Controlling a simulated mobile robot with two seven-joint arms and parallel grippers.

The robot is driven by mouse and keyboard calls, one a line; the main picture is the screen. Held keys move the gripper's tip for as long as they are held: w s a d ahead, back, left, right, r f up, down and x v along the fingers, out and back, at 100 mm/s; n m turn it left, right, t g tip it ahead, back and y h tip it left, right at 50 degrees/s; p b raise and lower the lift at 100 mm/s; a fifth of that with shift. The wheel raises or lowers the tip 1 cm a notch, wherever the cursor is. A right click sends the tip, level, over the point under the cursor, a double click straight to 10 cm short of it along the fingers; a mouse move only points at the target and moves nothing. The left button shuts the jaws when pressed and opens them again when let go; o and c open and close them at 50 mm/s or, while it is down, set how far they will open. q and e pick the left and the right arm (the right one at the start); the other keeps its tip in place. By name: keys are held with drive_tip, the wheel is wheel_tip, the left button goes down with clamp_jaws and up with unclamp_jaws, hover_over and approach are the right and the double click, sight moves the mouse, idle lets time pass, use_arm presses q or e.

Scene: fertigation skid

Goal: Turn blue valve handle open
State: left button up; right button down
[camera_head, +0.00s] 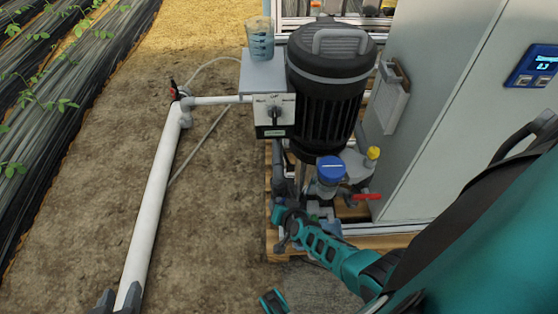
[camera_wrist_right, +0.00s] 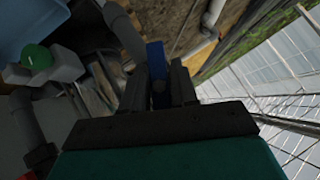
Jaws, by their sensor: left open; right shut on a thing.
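The blue valve handle (camera_wrist_right: 156,58) shows in the right wrist view as a narrow blue lever standing between the dark fingers. My right gripper (camera_wrist_right: 160,88) is shut on it. In the head view my teal right arm comes in from the right and reaches down to the pipework at the pump's foot. The handle cannot be made out there, as the hand and arm cover that spot. My left gripper (camera_head: 119,301) is open at the bottom edge of the head view, over the white pipe, with only its dark fingertips showing. It is empty and well away from the valve.
A black pump motor (camera_head: 327,85) stands above the valve area. A blue-capped housing (camera_head: 330,170), a red lever (camera_head: 366,197) and a yellow cap (camera_head: 373,153) are close to my right arm. A grey cabinet (camera_head: 455,90) stands right. Soil left of the skid is open, crossed by a white pipe (camera_head: 155,190).

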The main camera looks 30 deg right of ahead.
drive_tip(key=shift+w+d+r+g+h+p, duration=0.1)
drive_tip(key=shift+d+r+g+h+p, duration=0.15)
drive_tip(key=shift+p, duration=0.45)
drive_tip(key=shift+f+n+g+h+p, duration=0.1)
drive_tip(key=shift+n+g+h+p, duration=0.35)
drive_tip(key=shift+h+p, duration=0.15)
drive_tip(key=shift+d+f+h, duration=0.1)
drive_tip(key=shift+h, duration=0.25)
drive_tip(key=shift+n+g+h, duration=0.5)
drive_tip(key=shift+n+g, duration=0.05)
drive_tip(key=shift+g, duration=0.05)
drive_tip(key=c, duration=1)
unclamp_jaws()
drive_tip(key=shift+f, duration=0.1)
drive_tip(key=shift+c, duration=0.2)
drive_tip(key=shift+a, duration=0.25)
